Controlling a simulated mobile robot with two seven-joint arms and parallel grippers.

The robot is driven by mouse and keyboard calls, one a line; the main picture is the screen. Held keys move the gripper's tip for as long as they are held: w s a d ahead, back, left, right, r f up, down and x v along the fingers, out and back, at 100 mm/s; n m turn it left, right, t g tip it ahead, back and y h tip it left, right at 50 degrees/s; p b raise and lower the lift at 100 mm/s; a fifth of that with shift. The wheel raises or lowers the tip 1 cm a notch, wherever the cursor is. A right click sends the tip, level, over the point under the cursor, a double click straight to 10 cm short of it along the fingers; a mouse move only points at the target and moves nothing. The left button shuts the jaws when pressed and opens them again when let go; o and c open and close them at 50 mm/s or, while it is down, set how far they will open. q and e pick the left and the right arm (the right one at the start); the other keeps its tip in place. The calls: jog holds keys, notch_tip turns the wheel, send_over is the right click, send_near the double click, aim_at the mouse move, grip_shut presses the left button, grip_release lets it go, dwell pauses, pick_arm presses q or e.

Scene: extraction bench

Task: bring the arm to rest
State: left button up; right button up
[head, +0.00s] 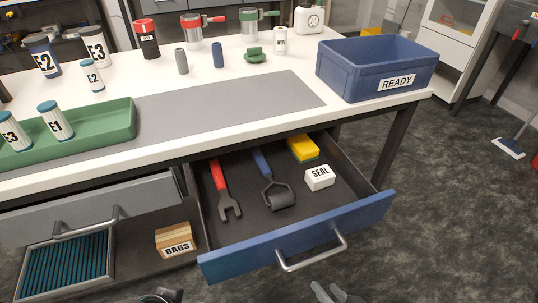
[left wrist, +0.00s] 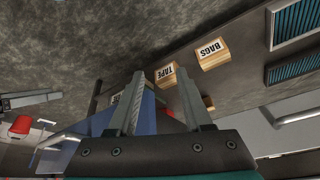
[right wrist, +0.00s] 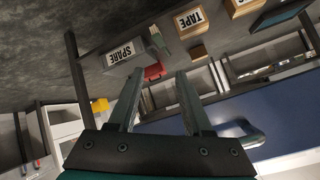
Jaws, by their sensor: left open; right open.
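My right gripper (head: 328,290) shows at the bottom edge of the head view, in front of the open blue drawer (head: 300,233) and apart from its handle. In the right wrist view its two fingers (right wrist: 158,76) are spread with nothing between them. My left gripper (head: 160,296) is partly cut off at the bottom edge of the head view, left of the blue drawer. In the left wrist view its fingers (left wrist: 161,76) are spread and empty.
The blue drawer holds a red wrench-like tool (head: 221,185), a roller (head: 277,193), a yellow-green sponge (head: 303,149) and a SEAL box (head: 319,177). A grey drawer (head: 95,212) is left. The bench carries a READY bin (head: 345,78) and a green tray (head: 122,124).

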jog(key=s+d+r+n+g+h, duration=0.25)
jog(key=s+r+n+g, duration=0.2)
jog(key=r, duration=0.35)
pick_arm(q)
notch_tip(320, 180, down, 14)
jog(key=s+a+f+g+p, duration=0.1)
jog(key=s+a+p, duration=0.15)
jog(key=p, duration=0.55)
pick_arm(e)
notch_tip(320, 180, down, 14)
jog(key=s+d+g, duration=0.2)
jog(key=s, duration=0.1)
pick_arm(q)
jog(key=s+a+f+p, duration=0.2)
jog(key=s+p, duration=0.1)
jog(key=s, duration=0.2)
jog(key=s+a+f+g+y+p, duration=0.1)
jog(key=s+a+f+p, duration=0.2)
jog(key=s, duration=0.3)
jog(key=shift+s+a, duration=0.25)
jog(key=shift+s, duration=0.05)
pick_arm(e)
jog(key=s+d+f, duration=0.2)
jog(key=s+f, duration=0.1)
jog(key=s, duration=0.2)
jog(key=s+d+f+g+h, duration=0.1)
jog(key=s+d+f, duration=0.2)
jog(key=s, duration=0.3)
jog(key=shift+s, duration=0.3)
